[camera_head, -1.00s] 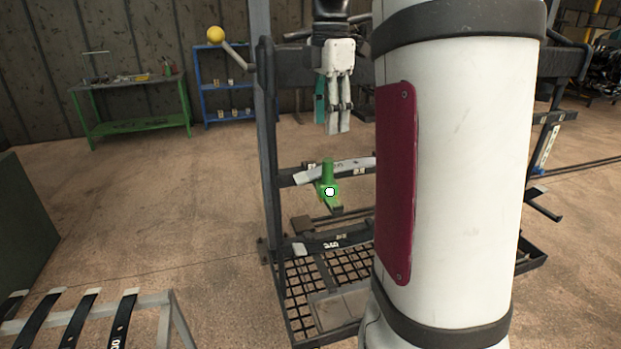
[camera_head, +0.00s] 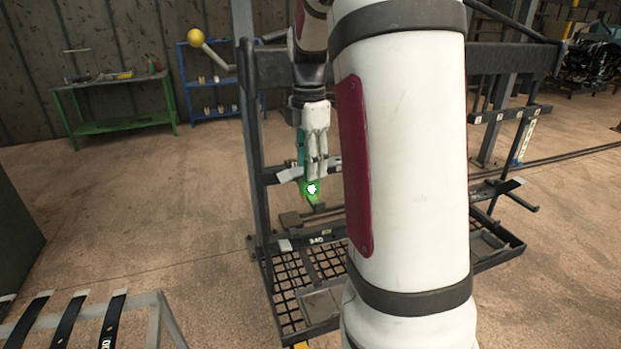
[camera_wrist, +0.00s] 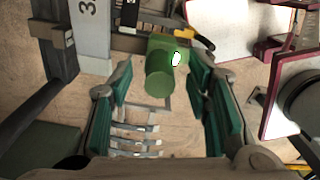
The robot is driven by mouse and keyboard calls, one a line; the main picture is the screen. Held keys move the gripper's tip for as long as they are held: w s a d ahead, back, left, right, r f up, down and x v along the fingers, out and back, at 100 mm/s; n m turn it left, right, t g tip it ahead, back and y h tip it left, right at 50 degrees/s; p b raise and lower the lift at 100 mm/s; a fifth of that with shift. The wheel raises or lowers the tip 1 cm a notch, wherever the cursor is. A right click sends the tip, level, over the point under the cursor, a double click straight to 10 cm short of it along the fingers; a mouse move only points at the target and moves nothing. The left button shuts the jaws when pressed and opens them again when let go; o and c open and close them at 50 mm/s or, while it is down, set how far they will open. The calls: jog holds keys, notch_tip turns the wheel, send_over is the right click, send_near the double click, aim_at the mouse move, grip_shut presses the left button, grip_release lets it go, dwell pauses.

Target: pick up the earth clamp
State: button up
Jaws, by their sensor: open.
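The earth clamp (camera_head: 313,196) is green and sits on the dark rack, just below my gripper (camera_head: 317,174) in the head view. My fingers hide its upper part there. In the wrist view the earth clamp (camera_wrist: 159,84) shows a round green post and a blocky green body. My gripper (camera_wrist: 160,88) is open, with green pads on both sides of the post. The post appears between the pads with gaps on both sides, and I see no contact.
The rack frame (camera_head: 252,150) has an upright left of my gripper and a mesh base (camera_head: 290,290) below. A yellow-and-black part (camera_wrist: 195,38) lies beside the clamp. A green table (camera_head: 115,105) and blue shelf (camera_head: 205,85) stand behind. Open floor lies left.

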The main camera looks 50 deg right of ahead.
grip_shut()
